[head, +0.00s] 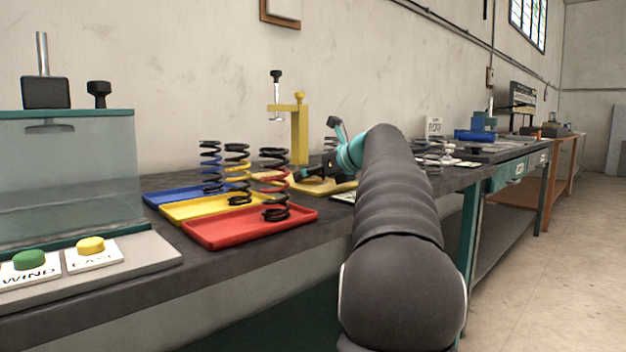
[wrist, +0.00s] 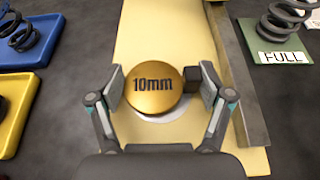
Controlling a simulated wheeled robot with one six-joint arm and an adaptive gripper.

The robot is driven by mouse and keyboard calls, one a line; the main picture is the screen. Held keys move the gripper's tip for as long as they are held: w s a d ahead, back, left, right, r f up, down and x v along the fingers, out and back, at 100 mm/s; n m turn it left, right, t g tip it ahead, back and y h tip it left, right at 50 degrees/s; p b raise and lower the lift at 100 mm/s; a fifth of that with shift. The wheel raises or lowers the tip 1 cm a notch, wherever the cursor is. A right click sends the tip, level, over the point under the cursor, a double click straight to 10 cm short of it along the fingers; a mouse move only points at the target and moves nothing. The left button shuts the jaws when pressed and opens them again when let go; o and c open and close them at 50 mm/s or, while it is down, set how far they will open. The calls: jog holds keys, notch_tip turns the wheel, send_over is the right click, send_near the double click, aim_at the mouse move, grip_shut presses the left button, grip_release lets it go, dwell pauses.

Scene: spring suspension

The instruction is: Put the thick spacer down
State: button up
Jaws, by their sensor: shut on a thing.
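The thick spacer (wrist: 151,84) is a round gold disc marked "10mm", seen from above in the wrist view. My gripper (wrist: 160,92) is shut on it, with a finger on the left and one on the right. A dark block (wrist: 193,80) sits between the disc and the right finger. The disc is over a pale yellow plate (wrist: 180,30), and a whitish round edge shows just below it. Whether it touches the plate, I cannot tell. In the head view my gripper (head: 318,172) is low by the yellow press stand (head: 300,135); the spacer is not discernible there.
In the wrist view, a dark bar (wrist: 245,85) runs along the plate's right side, and a green plate marked "FULL" (wrist: 285,57) holds a spring.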

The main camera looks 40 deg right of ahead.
dwell(0.3)
jog(key=o, duration=1.1)
jog(key=shift+f, duration=0.1)
jog(key=shift+o, duration=0.2)
jog(key=shift+s+r, duration=0.15)
jog(key=shift+r, duration=0.15)
jog(key=p+v, duration=0.1)
jog(key=v, duration=1)
jog(key=shift+s+p, duration=0.35)
